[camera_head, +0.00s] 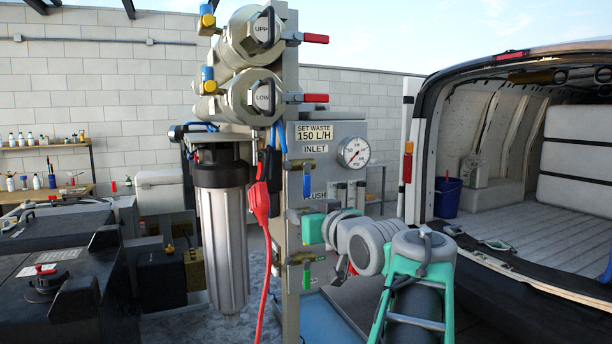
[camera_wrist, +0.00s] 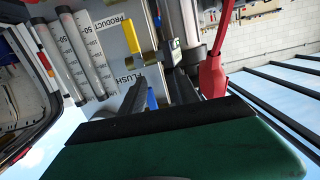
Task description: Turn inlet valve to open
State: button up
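The inlet valve is a brass valve (camera_head: 301,164) below the INLET label on the grey panel. Its blue handle (camera_head: 307,186) hangs straight down. In the head view my green wrist is just below and right of the handle, and the fingertips are hard to make out.
A red hose fitting (camera_head: 261,201) hangs left of the valve, near my fingers in the wrist view (camera_wrist: 214,72). A lower valve with a green handle (camera_head: 306,279) sits beneath. A gauge (camera_head: 354,152) is at right. A silver filter housing (camera_head: 221,240) stands left, an open van (camera_head: 520,190) right.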

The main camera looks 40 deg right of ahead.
aim_at(308, 188)
notch_tip(308, 188, up, 4)
jog(key=s+d+r+t, duration=0.1)
jog(key=s+d, duration=0.1)
jog(key=d, duration=0.1)
jog(key=shift+h, duration=0.3)
jog(key=p+x, duration=0.3)
jog(key=x, duration=0.3)
jog(key=shift+w+a+f, duration=0.1)
jog(key=shift+w+f, duration=0.1)
jog(key=shift+w, duration=0.2)
jog(key=shift+w+f, duration=0.15)
jog(key=shift+w, duration=0.2)
grip_shut()
